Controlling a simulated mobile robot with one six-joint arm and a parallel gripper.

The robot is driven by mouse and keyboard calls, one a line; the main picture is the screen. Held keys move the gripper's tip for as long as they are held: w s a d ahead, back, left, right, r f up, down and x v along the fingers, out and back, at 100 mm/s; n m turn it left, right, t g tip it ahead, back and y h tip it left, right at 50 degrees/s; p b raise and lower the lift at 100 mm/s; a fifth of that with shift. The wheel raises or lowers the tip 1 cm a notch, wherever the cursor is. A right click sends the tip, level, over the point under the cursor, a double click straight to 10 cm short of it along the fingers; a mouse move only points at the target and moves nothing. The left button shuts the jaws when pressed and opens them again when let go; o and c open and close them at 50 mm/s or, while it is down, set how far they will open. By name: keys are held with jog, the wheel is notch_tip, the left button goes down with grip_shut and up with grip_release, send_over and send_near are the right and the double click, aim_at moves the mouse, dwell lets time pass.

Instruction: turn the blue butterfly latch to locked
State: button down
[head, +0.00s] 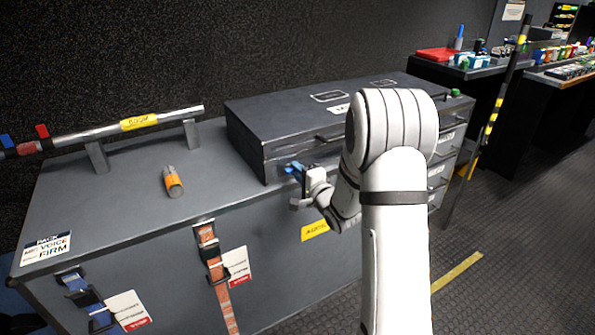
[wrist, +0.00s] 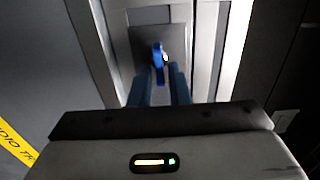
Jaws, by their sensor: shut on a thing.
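The blue butterfly latch (wrist: 158,54) is in the upper middle of the wrist view, on a grey metal plate (wrist: 178,42) on the front of the case. My gripper (wrist: 160,80) has its two blue fingers at the latch and is shut on it. In the head view my gripper (head: 292,170) reaches the front of the dark grey case (head: 256,145) near its lower left part. The white arm hides part of the case front there, and the latch cannot be made out apart from the fingers. The latch's exact angle is hard to read.
The case stands on a grey bench (head: 110,200). An orange cylinder (head: 173,182) and a metal bar on supports (head: 165,118) are to the left. Orange (head: 211,255) and blue (head: 88,298) straps hang on the bench front. A striped pole (head: 490,120) stands at the right.

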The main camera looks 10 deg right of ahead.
jog(key=shift+f, duration=0.1)
dwell(0.4)
jog(key=c, duration=1.6)
grip_release()
jog(key=shift+o, duration=0.2)
jog(key=v, duration=0.8)
jog(key=shift+w, duration=0.1)
jog(key=s+d+r+n+g+h+p, duration=0.1)
jog(key=s+r+n+g+h+p, duration=0.6)
jog(key=r+p, duration=0.4)
jog(key=s+a+r+n+g+p, duration=0.1)
jog(key=s+r+n+g+p, duration=0.1)
jog(key=s, duration=0.5)
jog(key=s+a+r+n+g+y+p, duration=0.1)
jog(key=s+a+r+n+g+p, duration=0.1)
jog(key=s+r, duration=0.3)
jog(key=s+a+r+n+g+p, duration=0.1)
jog(key=s+r+n+g+p, duration=0.1)
jog(key=s, duration=0.9)
jog(key=shift+a+r+n+g, duration=0.4)
jog(key=shift+r+n+g, duration=0.3)
jog(key=shift+r+g, duration=0.15)
